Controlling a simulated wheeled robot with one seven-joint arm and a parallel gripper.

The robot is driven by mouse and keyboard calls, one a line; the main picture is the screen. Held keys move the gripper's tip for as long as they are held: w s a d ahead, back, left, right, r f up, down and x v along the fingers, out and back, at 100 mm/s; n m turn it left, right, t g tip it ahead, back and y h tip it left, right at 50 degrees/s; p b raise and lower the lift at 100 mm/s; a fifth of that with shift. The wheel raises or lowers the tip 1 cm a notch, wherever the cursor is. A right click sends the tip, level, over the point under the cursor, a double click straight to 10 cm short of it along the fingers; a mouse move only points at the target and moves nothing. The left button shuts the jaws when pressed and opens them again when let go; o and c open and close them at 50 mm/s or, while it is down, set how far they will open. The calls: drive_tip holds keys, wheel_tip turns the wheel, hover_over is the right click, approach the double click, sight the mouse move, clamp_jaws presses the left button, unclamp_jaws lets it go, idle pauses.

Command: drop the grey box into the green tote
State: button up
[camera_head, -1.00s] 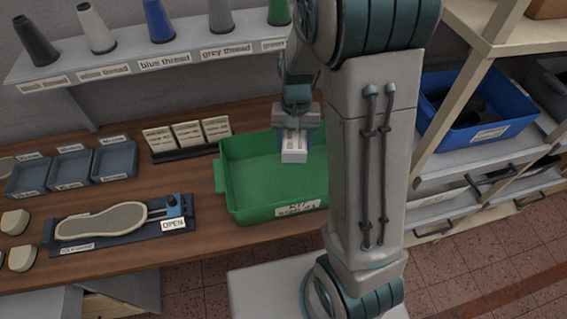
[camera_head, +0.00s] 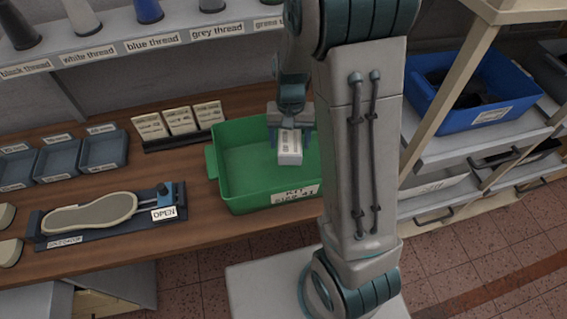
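The green tote (camera_head: 228,194) stands on the wooden bench in the middle of the view, with a white kit label on its front. My arm hides its right end. My gripper (camera_head: 289,128) points down over the tote's right part. It is shut on a small grey-white box (camera_head: 289,151) with printing on its side. The box hangs below the fingers, over the tote's opening. I cannot tell exactly how far above the tote's floor it is.
Left of the tote lie a sole jig (camera_head: 95,214) with an "OPEN" tag and several small grey trays (camera_head: 101,151). Cards (camera_head: 178,120) stand behind. A thread shelf (camera_head: 150,43) runs above. A blue bin (camera_head: 470,115) sits on the right rack.

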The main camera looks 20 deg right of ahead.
drive_tip(key=shift+o, duration=0.6)
drive_tip(key=shift+w+r, duration=0.1)
drive_tip(key=shift+r, duration=0.2)
wheel_tip(320, 180, up, 13)
drive_tip(key=w+b, duration=0.1)
drive_tip(key=shift+w+d+b, duration=0.2)
drive_tip(key=shift+b, duration=0.15)
drive_tip(key=s+r+n+t, duration=0.1)
drive_tip(key=s+n+t, duration=0.2)
drive_tip(key=s, duration=1.2)
drive_tip(key=shift+s+a+r+t, duration=0.2)
drive_tip(key=shift+s+r+t, duration=0.2)
drive_tip(key=shift+t, duration=0.7)
